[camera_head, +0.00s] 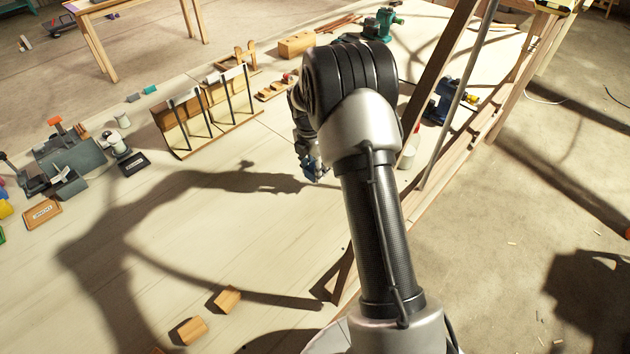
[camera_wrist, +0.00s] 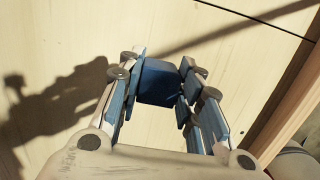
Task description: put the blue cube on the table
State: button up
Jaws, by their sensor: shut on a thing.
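The blue cube (camera_wrist: 158,84) is between the fingertips of my gripper (camera_wrist: 160,88) in the wrist view. My gripper is shut on it, with blue-padded fingers on both sides. The pale wooden table (camera_wrist: 215,50) lies under the cube; I cannot tell whether the cube touches it. In the head view my gripper (camera_head: 314,168) shows beside my arm, above the table (camera_head: 230,235), mostly hidden by the arm. The cube cannot be told apart there.
A wooden rack with dark rods (camera_head: 210,110) stands behind and left of my gripper. A white cup (camera_head: 407,157) and a slanted wooden beam (camera_head: 438,65) are on the right. Wooden blocks (camera_head: 228,299) lie at the front. The table's middle left is clear.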

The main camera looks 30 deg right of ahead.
aim_at(315, 186)
notch_tip(315, 186, down, 5)
jog(key=shift+r+b, duration=0.1)
jog(key=shift+b, duration=0.45)
jog(key=o, duration=1.1)
jog(key=shift+c, duration=0.2)
